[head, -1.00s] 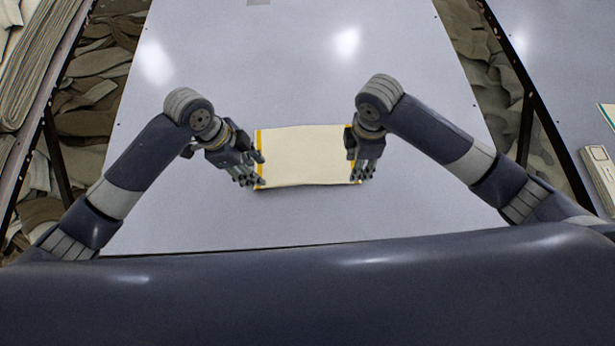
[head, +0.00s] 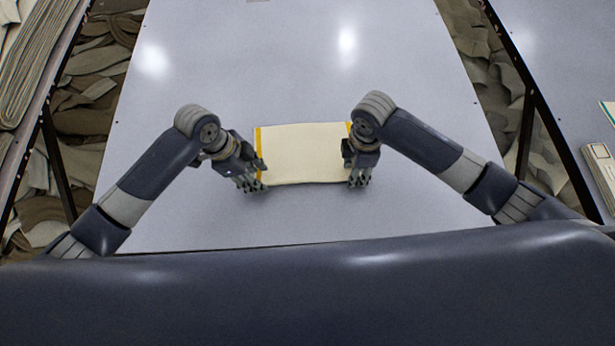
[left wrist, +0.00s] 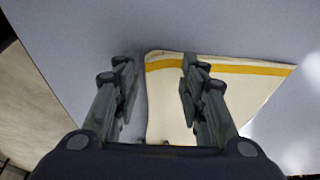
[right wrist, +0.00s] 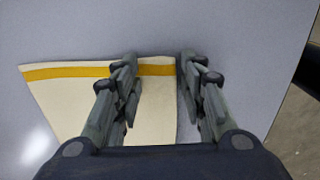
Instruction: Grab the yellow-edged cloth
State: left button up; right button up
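The cream cloth (head: 306,153) with yellow bands along its left and right edges lies flat on the table, between my two hands in the head view. My left gripper (head: 252,180) is at its near left corner. In the left wrist view the left gripper (left wrist: 158,75) is open, with the cloth's edge (left wrist: 165,100) between its fingers. My right gripper (head: 358,178) is at the near right corner. In the right wrist view the right gripper (right wrist: 158,75) is open, with the cloth's edge (right wrist: 155,110) between its fingers. Both hands hide parts of the yellow bands.
The pale grey table (head: 300,70) is clear around the cloth. Piles of fabric (head: 85,110) lie beyond its left side, and more fabric (head: 490,90) lies beyond its right side. Another table (head: 565,60) stands at the right.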

pick_arm(q)
jog(key=shift+f, duration=0.25)
jog(key=shift+f, duration=0.25)
grip_shut()
pick_arm(e)
jog(key=shift+s+f, duration=0.1)
jog(key=shift+f, duration=0.05)
grip_shut()
pick_arm(q)
jog(key=shift+f, duration=0.1)
